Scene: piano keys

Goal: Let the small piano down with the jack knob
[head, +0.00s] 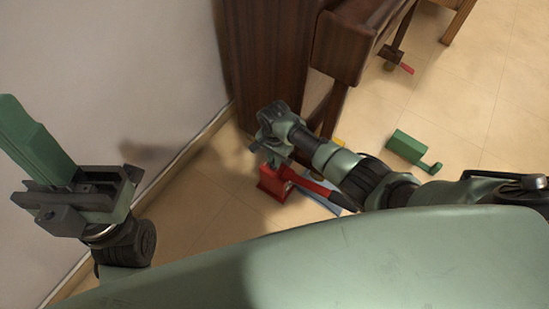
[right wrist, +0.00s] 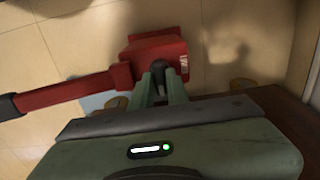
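A red jack (head: 271,183) stands on the floor by the foot of the dark wooden piano (head: 275,60). Its long handle (head: 318,188) points right; in the right wrist view the red jack body (right wrist: 152,48) shows with the handle (right wrist: 65,92) to the left. My right gripper (head: 272,158) is down at the jack. In the right wrist view its two green fingers (right wrist: 164,80) are close together at a dark knob (right wrist: 159,70) on the jack and appear closed on it. My left gripper (head: 50,160) is raised at the left, away from the piano; its finger gap is not clear.
A green block with a hooked end (head: 408,150) lies on the tiled floor at the right. A blue flat piece (head: 325,203) lies beside the jack. A small red lever (head: 406,68) shows by the piano's far leg. The wall (head: 140,70) bounds the left side.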

